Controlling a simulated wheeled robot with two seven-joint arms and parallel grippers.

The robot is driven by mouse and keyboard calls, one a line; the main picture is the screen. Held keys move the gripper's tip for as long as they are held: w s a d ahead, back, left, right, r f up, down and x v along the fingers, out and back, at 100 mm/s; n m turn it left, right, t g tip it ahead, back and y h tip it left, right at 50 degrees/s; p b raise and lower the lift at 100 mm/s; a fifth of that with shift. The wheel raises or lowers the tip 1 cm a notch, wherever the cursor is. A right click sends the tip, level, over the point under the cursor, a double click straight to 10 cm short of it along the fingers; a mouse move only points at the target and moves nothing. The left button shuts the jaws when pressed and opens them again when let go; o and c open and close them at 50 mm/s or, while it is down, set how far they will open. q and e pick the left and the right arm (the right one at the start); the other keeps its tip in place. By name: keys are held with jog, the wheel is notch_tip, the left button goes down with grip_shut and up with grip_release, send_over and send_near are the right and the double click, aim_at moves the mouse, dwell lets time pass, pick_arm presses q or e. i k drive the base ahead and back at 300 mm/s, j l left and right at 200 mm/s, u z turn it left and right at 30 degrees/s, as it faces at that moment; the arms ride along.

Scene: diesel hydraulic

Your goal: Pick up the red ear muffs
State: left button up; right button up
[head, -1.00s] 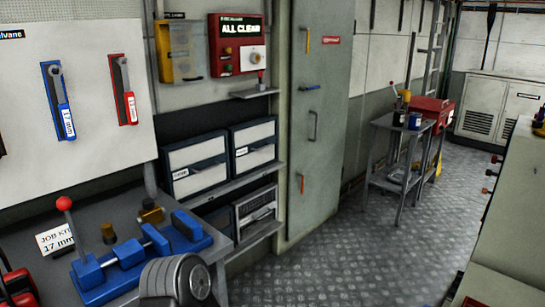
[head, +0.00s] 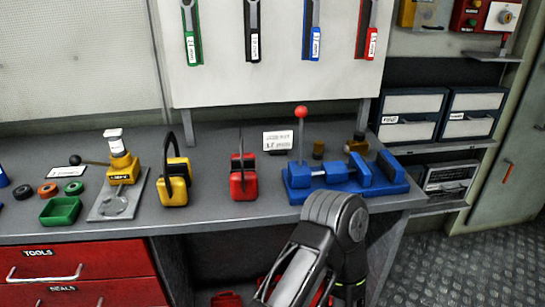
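The red ear muffs (head: 243,182) stand on the grey workbench (head: 225,215) in the middle of the head view, with a thin dark headband rising above the red cups. The yellow ear muffs (head: 174,188) stand to their left, with a black headband. One of my arms shows at the bottom, right of the red ear muffs and in front of the bench edge. No fingertips of either gripper show. Nothing touches the red ear muffs.
A blue vise (head: 345,178) with a red-knobbed lever is right of the ear muffs. A small sign (head: 278,140) stands behind. A yellow pump (head: 121,165) and green tray (head: 60,210) are on the left. Red drawers (head: 75,272) are below. Wrenches hang above.

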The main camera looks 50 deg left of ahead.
aim_at(243, 178)
jog(key=u, duration=0.75)
